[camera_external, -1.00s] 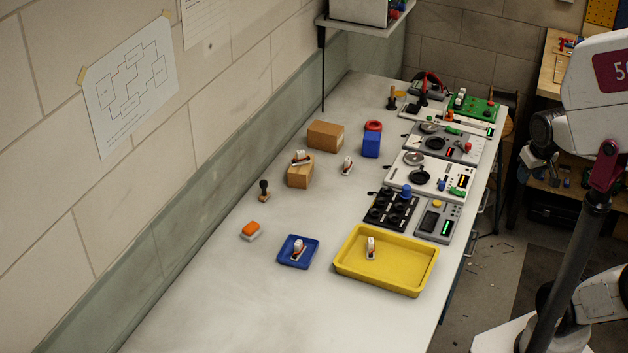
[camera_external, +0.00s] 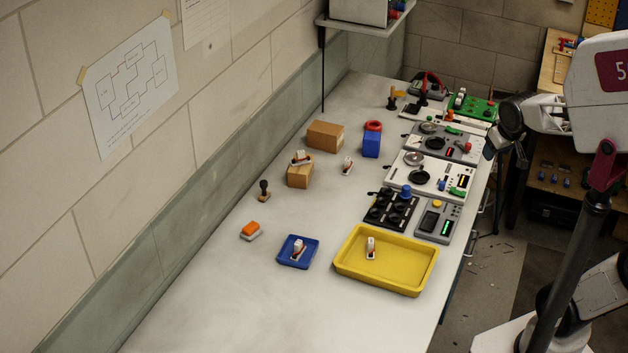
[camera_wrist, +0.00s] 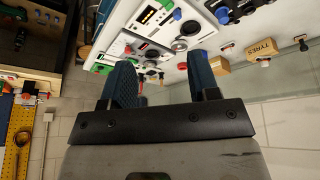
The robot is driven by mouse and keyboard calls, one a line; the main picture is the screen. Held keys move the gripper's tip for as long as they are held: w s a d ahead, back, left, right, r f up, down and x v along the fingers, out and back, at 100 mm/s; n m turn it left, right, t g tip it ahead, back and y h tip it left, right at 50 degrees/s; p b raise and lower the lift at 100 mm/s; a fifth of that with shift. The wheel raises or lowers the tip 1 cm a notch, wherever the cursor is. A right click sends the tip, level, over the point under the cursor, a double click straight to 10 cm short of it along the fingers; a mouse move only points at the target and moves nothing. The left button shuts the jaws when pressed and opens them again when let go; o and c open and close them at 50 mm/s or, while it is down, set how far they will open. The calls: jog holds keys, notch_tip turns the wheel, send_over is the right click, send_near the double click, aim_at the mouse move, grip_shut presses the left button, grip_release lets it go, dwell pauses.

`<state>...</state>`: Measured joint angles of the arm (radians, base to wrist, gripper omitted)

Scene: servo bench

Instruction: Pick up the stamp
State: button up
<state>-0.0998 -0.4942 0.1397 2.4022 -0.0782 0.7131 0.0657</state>
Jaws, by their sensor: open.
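A stamp (camera_external: 264,190) with a dark knob handle and a wooden base stands upright on the bench, near the wall at mid-left. A second dark-handled, stamp-like piece (camera_external: 391,98) stands at the far end of the bench. I cannot tell which one the task names. My gripper (camera_wrist: 160,61) is open, with its two blue fingers apart and nothing held between them. In the external view the end of my arm is at the bench's right edge, far from the near stamp.
A yellow tray (camera_external: 412,279) and a blue tray (camera_external: 310,254) each hold a small white piece. An orange-topped block (camera_external: 250,231), cardboard boxes (camera_external: 325,135) and a blue block (camera_external: 371,145) stand nearby. Instrument panels (camera_external: 430,176) line the right edge. The front left is clear.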

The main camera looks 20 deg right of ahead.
jog(key=w+a+f+n+t+y, duration=0.1)
jog(key=w+a, duration=0.4)
jog(key=w, duration=0.3)
jog(key=w+a+f+n+t, duration=0.1)
jog(key=w+a, duration=0.4)
jog(key=w, duration=0.2)
jog(key=n+t+y, duration=0.2)
jog(key=n+y, duration=0.4)
jog(key=y, duration=0.2)
send_near(266, 182)
jog(key=a, duration=0.1)
jog(key=shift+w+a+f, duration=0.15)
jog(key=shift+w+f, duration=0.25)
jog(key=shift+w, duration=0.05)
jog(key=shift+x, duration=1.3)
jog(key=shift+w, duration=0.1)
jog(key=shift+x, duration=2.5)
